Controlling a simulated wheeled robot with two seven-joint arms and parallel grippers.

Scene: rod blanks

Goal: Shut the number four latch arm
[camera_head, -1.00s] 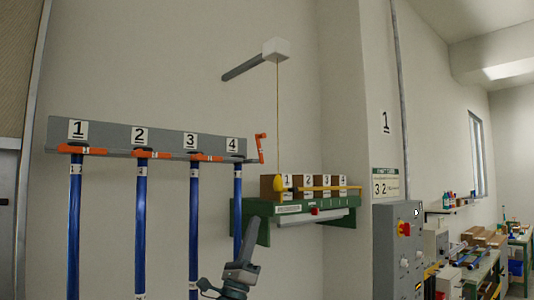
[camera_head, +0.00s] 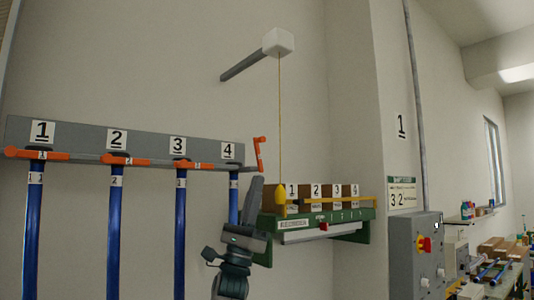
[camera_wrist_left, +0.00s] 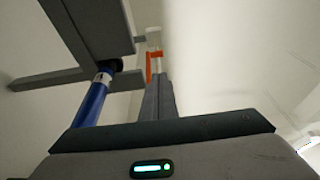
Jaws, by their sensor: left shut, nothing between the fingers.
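The number four latch arm (camera_head: 260,154) is orange and stands swung up and out at the right end of the grey rack (camera_head: 70,135), right of the "4" label. It also shows in the left wrist view (camera_wrist_left: 150,68), beyond my fingers. The blue rod four (camera_head: 234,195) hangs below its label, partly hidden by my gripper. My left gripper (camera_head: 257,180) is shut and empty, pointing up just below the latch arm with no clear contact. Its fingers show in the left wrist view (camera_wrist_left: 158,82). My right gripper is not in view.
Orange latch arms one (camera_head: 38,155), two (camera_head: 122,161) and three (camera_head: 195,165) lie across their rods. A green shelf (camera_head: 300,222) with several numbered boxes stands close right of my gripper. A yellow weight (camera_head: 280,195) hangs on a cord above it. A grey control box (camera_head: 415,250) is at right.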

